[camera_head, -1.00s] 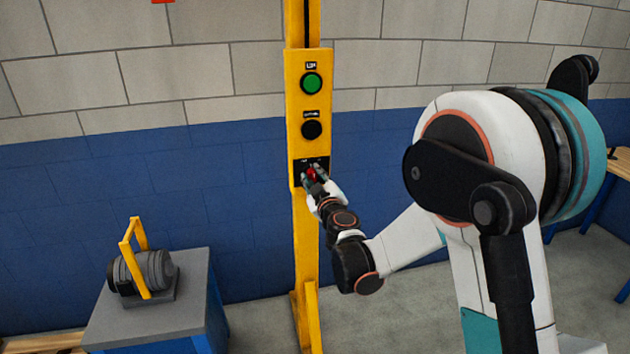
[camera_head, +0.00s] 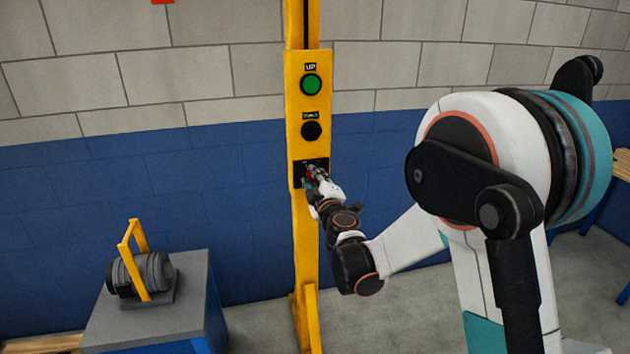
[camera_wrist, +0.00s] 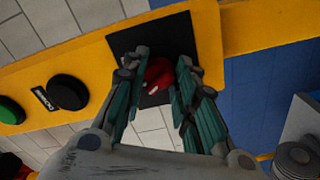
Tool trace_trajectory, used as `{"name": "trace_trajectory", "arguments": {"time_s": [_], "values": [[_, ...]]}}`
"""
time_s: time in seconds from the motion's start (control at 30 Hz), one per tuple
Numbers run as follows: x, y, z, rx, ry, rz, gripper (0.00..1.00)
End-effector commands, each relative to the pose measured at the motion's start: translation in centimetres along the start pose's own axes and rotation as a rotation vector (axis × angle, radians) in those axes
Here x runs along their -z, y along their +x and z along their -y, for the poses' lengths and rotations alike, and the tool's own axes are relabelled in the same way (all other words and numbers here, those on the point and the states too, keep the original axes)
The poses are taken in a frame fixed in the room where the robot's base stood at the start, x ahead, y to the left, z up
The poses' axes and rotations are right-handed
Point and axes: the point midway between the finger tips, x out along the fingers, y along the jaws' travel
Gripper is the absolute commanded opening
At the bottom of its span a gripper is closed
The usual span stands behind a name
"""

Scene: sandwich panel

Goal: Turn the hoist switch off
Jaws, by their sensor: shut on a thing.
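The hoist switch is a red knob (camera_wrist: 160,82) on a black square plate (camera_wrist: 205,38) at the lower end of the yellow panel (camera_head: 293,105). In the head view the red knob (camera_head: 311,174) shows only in part behind the fingers. My gripper (camera_wrist: 157,90) is at the switch, with one finger on each side of the knob. It is shut on the red knob. The knob's pointer and the plate's markings are mostly hidden, so its exact setting cannot be read.
Above the switch on the panel are a green button (camera_head: 311,84) marked UP and a black button (camera_head: 312,131). The yellow post (camera_head: 304,245) stands before a blue and grey block wall. A motor-like unit with a yellow handle (camera_head: 137,250) sits on a grey stand (camera_head: 185,316) at left.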

Motion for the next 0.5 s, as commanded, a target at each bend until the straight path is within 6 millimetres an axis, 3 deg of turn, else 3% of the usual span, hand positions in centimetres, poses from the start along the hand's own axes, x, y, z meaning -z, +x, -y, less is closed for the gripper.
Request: {"name": "trace_trajectory", "arguments": {"time_s": [0.2, 0.23, 0.3, 0.5], "values": [[0.01, -0.05, 0.07, 0.000, 0.000, -0.001, 0.03], [0.01, -0.05, 0.07, 0.000, 0.000, -0.001, 0.33], [0.00, -0.04, 0.06, 0.000, 0.000, 0.000, 0.47], [0.00, -0.02, 0.04, 0.000, 0.000, 0.000, 0.47]]}}
